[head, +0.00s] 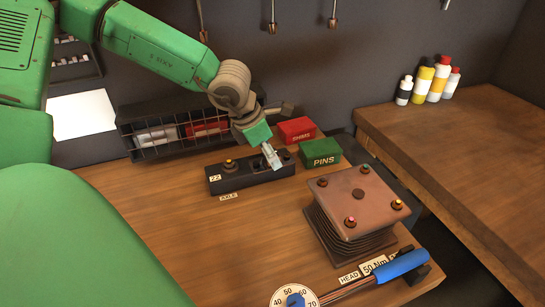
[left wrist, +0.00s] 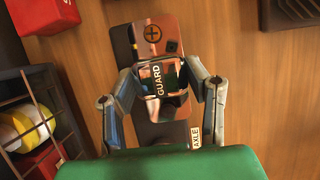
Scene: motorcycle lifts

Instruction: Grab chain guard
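The chain guard seems to be the shiny piece beside the white GUARD label (left wrist: 157,81), in the left wrist view; its full shape is hard to make out. It is at the dark holder block (head: 222,183) on the bench. My left gripper (head: 271,158) reaches down over the right part of this block. In the left wrist view its two fingers (left wrist: 163,80) stand apart, one on each side of the labelled part. I cannot see clear contact. My right gripper is in neither view.
A green PINS box (head: 320,152) and a red box (head: 296,130) stand close right of my left gripper. A black wire rack (head: 150,143) is behind. A brown bellows-sided block (head: 357,203) and a blue-handled torque wrench (head: 400,267) are in front right. Several bottles (head: 423,84) stand farther away.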

